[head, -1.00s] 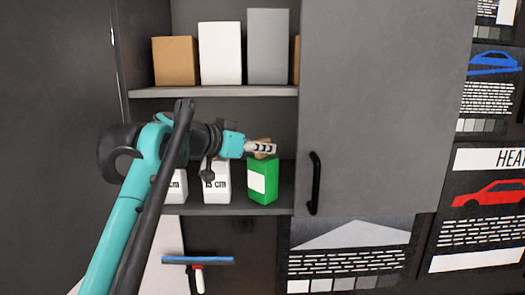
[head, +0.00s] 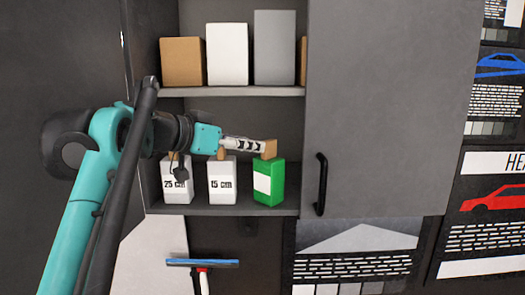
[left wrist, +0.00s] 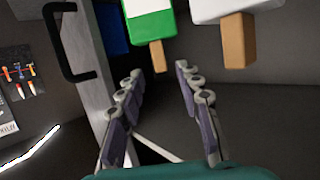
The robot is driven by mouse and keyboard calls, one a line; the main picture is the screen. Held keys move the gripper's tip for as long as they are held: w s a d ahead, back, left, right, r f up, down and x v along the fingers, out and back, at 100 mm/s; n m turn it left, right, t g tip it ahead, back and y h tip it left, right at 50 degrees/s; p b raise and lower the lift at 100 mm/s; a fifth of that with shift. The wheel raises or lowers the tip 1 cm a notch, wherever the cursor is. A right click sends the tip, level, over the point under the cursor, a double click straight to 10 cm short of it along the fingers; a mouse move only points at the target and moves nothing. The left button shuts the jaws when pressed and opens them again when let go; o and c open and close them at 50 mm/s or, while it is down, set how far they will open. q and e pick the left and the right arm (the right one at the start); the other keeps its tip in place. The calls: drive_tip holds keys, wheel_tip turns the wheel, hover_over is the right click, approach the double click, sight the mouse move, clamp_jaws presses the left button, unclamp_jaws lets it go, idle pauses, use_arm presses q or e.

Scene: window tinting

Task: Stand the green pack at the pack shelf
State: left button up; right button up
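The green pack (head: 269,182) with a white label and a tan tab (head: 268,150) on top stands upright on the lower shelf (head: 228,210), at the right end of a row. It also shows in the left wrist view (left wrist: 150,22), with its tab pointing toward my fingers. My left gripper (head: 258,146) is beside the tab, its fingers pointing right in the head view. In the left wrist view its fingers (left wrist: 160,70) are spread, with nothing held between them; the tab is just beyond the tips. My right gripper is in neither view.
White packs marked 15 cm (head: 222,182) and 25 cm (head: 176,186) stand to the left of the green pack. A grey door panel (head: 385,110) with a black handle (head: 321,185) bounds the shelf on the right. Boxes (head: 228,55) fill the upper shelf. A blue squeegee (head: 202,263) hangs below.

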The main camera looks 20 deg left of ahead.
use_arm(q)
drive_tip(key=v, duration=0.4)
drive_tip(key=s+d+f+n+g+y, duration=0.1)
drive_tip(key=s+d+f+g, duration=0.15)
drive_tip(key=f, duration=1.05)
drive_tip(key=s+d+f+n+g+y, duration=0.2)
drive_tip(key=s+d+f, duration=0.15)
drive_tip(key=f, duration=1.05)
drive_tip(key=s+f+n+y, duration=0.1)
drive_tip(key=s+f, duration=0.2)
drive_tip(key=f, duration=0.5)
drive_tip(key=s+a+f+n+y, duration=0.1)
drive_tip(key=s+f, duration=0.3)
drive_tip(key=f, duration=0.4)
drive_tip(key=s+f+g+y, duration=0.1)
drive_tip(key=s+f+y, duration=0.1)
drive_tip(key=f, duration=0.6)
drive_tip(key=shift+s+a+n, duration=0.4)
drive_tip(key=shift+s, duration=0.5)
